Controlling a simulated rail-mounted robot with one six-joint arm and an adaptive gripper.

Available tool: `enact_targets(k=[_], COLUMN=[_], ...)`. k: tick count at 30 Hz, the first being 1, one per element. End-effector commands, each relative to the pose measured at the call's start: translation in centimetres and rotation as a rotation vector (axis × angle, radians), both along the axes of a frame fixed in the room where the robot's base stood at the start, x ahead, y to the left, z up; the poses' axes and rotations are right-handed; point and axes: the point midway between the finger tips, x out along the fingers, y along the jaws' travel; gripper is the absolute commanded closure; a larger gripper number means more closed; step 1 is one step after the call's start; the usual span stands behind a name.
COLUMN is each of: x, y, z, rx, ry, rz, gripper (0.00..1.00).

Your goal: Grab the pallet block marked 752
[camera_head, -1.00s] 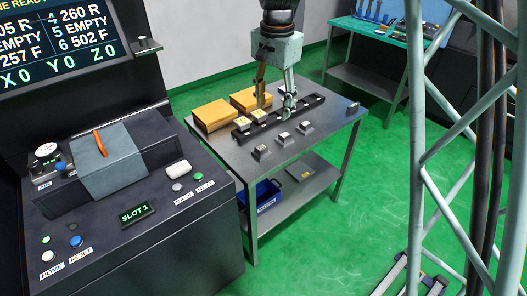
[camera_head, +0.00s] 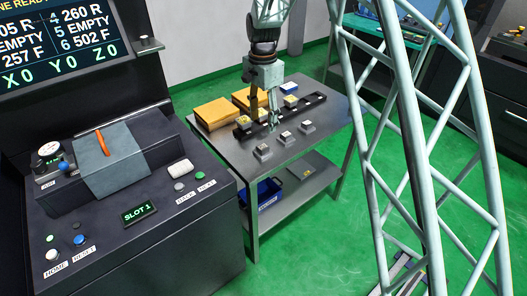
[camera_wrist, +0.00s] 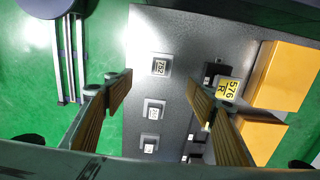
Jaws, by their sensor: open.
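Three small grey blocks with white labels stand in a row on the table. In the wrist view they are the upper block (camera_wrist: 160,67), the middle block (camera_wrist: 154,110) and the lower block (camera_wrist: 149,145). The upper label resembles 752 but is turned and hard to read; the others are too small to read. In the head view the row shows as near-left (camera_head: 263,152), middle (camera_head: 286,137) and right (camera_head: 307,127) blocks. My gripper (camera_head: 263,112) is open and empty above the table, behind the row. Its fingers (camera_wrist: 165,100) straddle the row in the wrist view.
A yellow-labelled block marked 576 R (camera_wrist: 228,90) sits at the black rack (camera_head: 312,97), close to my right finger in the wrist view. Two yellow boxes (camera_head: 215,113) lie behind the rack. The dark console (camera_head: 140,215) stands left of the table.

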Motion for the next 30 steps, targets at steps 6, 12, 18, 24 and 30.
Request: enact_targets(k=[6, 12, 18, 24, 30], x=[0.0, 0.0, -0.1, -0.1, -0.1], y=[0.0, 0.0, 0.0, 0.0, 0.0], z=[0.0, -0.5, -2.3, -4.9, -7.3], rx=[0.000, -0.001, -0.001, -0.001, 0.000], ry=[0.000, 0.001, 0.002, 0.003, 0.001], rz=[0.000, 0.000, 0.000, 0.000, 0.001], gripper=[0.49, 0.49, 0.49, 0.49, 0.49])
